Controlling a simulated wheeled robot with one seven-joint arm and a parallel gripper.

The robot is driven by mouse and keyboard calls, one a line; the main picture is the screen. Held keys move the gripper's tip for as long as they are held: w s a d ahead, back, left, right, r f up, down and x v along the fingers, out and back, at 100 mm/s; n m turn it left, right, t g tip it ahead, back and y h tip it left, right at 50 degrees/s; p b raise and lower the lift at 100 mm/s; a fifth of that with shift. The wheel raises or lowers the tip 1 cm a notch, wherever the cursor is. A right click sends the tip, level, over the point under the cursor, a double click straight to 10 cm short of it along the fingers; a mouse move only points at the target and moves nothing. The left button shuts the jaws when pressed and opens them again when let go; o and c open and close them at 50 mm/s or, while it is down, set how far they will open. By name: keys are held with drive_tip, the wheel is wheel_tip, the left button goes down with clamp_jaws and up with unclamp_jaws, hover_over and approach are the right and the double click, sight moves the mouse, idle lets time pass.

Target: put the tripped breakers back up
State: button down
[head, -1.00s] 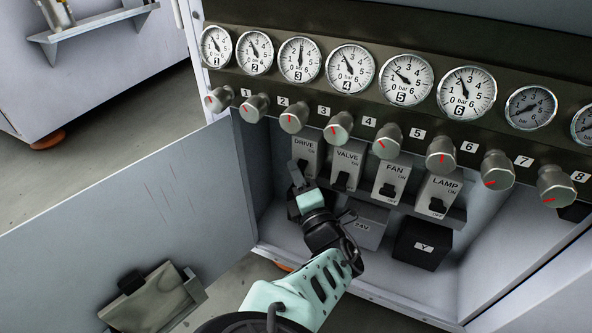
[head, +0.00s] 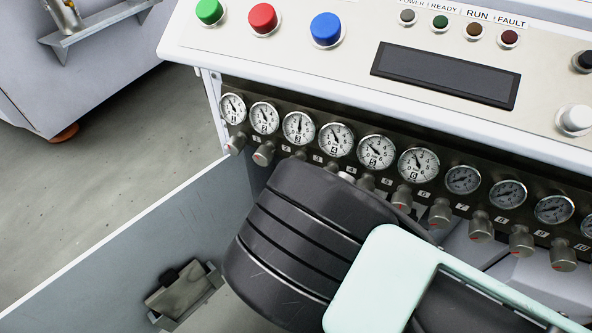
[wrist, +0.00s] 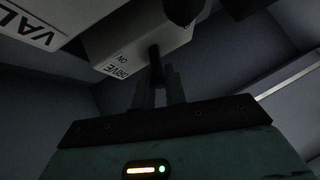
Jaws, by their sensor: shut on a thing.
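In the wrist view, which shows the panel upside down, the pale DRIVE breaker (wrist: 120,42) is right ahead. Its dark lever (wrist: 155,62) stands between the fingertips of my gripper (wrist: 158,84), which is shut on it. The lever is near the ON marking; its exact tilt is hard to tell. Part of the VALVE breaker (wrist: 32,27) shows at the left edge, its lever not visible. In the head view my arm hides all the breakers and my gripper.
A row of gauges (head: 376,151) with knobs (head: 440,213) runs above the breaker recess. The console with coloured buttons (head: 326,29) is above that. An open cabinet door (head: 130,236) stands at left, with a small holder (head: 186,293) on it. Floor is free at left.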

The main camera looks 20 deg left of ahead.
idle(0.3)
drive_tip(key=shift+r, duration=0.1)
drive_tip(key=c, duration=1.7)
unclamp_jaws()
drive_tip(key=p+v, duration=0.2)
drive_tip(key=v, duration=0.6)
drive_tip(key=p+v, duration=0.3)
drive_tip(key=v, duration=0.6)
drive_tip(key=shift+s+r+p, duration=0.1)
drive_tip(key=shift+r+p, duration=0.15)
drive_tip(key=shift+p, duration=0.1)
